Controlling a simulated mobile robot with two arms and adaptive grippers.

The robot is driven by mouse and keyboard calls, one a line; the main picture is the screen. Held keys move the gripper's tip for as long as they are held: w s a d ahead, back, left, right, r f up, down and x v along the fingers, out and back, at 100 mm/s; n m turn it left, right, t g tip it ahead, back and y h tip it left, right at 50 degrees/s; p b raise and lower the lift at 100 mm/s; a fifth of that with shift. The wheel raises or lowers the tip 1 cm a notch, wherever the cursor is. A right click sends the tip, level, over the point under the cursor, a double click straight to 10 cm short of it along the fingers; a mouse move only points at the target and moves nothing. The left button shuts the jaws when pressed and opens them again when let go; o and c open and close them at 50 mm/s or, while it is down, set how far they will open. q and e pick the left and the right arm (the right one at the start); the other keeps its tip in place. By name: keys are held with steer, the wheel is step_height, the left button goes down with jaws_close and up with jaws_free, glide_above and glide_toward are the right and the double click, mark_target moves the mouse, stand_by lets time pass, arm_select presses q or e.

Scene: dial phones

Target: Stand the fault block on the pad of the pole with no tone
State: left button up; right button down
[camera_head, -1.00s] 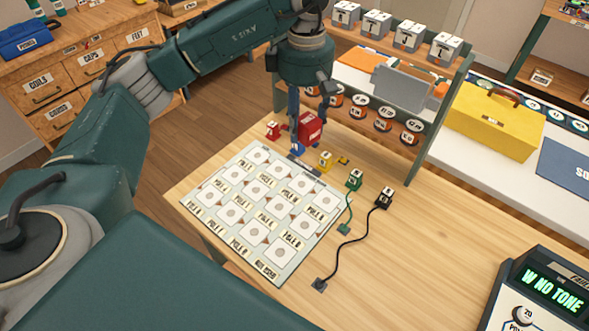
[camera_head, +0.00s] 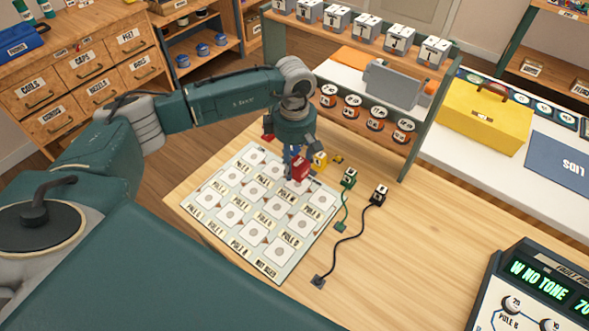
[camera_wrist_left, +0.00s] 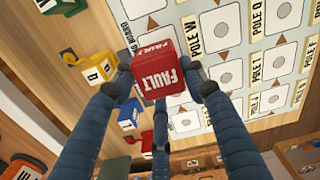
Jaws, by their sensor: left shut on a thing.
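The red fault block (camera_head: 299,170) is held by my left gripper (camera_head: 297,162) over the back right part of the pole board (camera_head: 196,207). In the left wrist view the fault block (camera_wrist_left: 155,70), lettered FAULT, sits between the fingers of my left gripper (camera_wrist_left: 160,88). Pale square pads with round marks and pole labels lie beside it, and a POLE W label (camera_wrist_left: 188,36) shows just past it. The pad under the block is hidden. The tester display (camera_head: 540,283) reads "W NO TONE". My right gripper is not in view.
Yellow (camera_head: 320,159), green (camera_head: 349,178) and black (camera_head: 379,194) blocks stand right of the board; cords trail from the green and black ones. A blue block (camera_wrist_left: 128,113) shows in the wrist view. A rack (camera_head: 418,130) stands behind.

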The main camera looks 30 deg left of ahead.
mark_target(294, 158)
arm_select(q)
step_height(294, 158, down, 4)
steer(key=shift+a+f+p, duration=0.1)
steer(key=shift+p, duration=0.25)
steer(key=shift+f, duration=0.15)
steer(key=o, duration=1.2)
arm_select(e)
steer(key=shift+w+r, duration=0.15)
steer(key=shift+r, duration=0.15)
arm_select(q)
steer(key=shift+r, duration=0.35)
step_height(294, 158, up, 10)
steer(key=shift+r+b, duration=0.2)
steer(key=shift+b, duration=1)
steer(key=shift+r, duration=0.7)
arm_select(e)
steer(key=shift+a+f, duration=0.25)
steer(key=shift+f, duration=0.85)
